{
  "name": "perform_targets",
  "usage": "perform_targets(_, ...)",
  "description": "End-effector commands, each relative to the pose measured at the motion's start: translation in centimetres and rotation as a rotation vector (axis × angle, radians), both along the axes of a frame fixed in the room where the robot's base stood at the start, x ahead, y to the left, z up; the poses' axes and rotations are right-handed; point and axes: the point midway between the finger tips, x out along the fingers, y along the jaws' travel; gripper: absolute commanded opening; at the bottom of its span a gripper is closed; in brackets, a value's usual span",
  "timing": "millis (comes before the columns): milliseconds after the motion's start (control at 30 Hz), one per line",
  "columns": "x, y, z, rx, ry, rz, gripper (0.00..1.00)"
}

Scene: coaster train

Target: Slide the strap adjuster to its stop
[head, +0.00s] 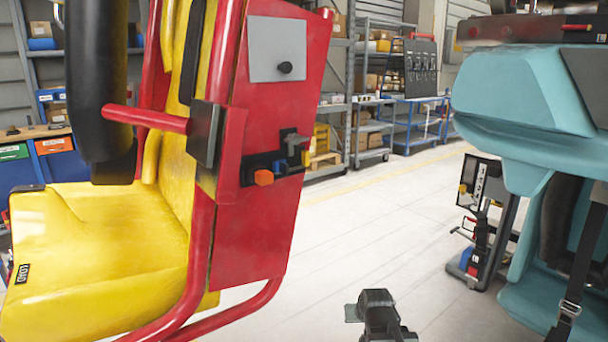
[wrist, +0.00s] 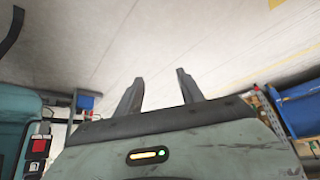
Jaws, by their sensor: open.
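A black strap (head: 583,255) hangs down the teal seat at the right edge of the head view. A dark buckle-like piece with a light edge (head: 569,310) sits on it low down; it looks like the strap adjuster, and no stop can be made out. My gripper (wrist: 160,76) is open and empty in the wrist view, its two fingers apart over bare floor. Part of my arm shows at the bottom middle of the head view, well left of the strap. A dark band (wrist: 13,30) crosses the upper left of the wrist view; I cannot tell what it is.
A yellow seat (head: 100,250) in a red frame (head: 265,215) with an orange knob (head: 263,177) fills the left. The teal seat (head: 525,95) is at right. A wheeled stand (head: 485,215) is behind it. Open floor (head: 385,220) lies between the seats.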

Motion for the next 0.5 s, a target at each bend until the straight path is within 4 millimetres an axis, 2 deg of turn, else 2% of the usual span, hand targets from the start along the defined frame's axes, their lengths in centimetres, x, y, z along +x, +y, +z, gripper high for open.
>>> perform_targets(100, -5.1, 0.2, -2.7, 0.002, 0.239, 0.007, 0.45)
perform_targets(300, -13.3, 0.3, -4.3, 0.006, 0.592, 0.018, 0.45)
perform_targets(333, -14.3, 0.2, -3.9, 0.005, 0.632, 0.022, 0.45)
perform_targets(400, -13.9, 0.3, -0.6, 0.004, 0.618, 0.021, 0.45)
perform_targets(500, -13.9, 0.3, 2.1, 0.004, 0.617, 0.021, 0.45)
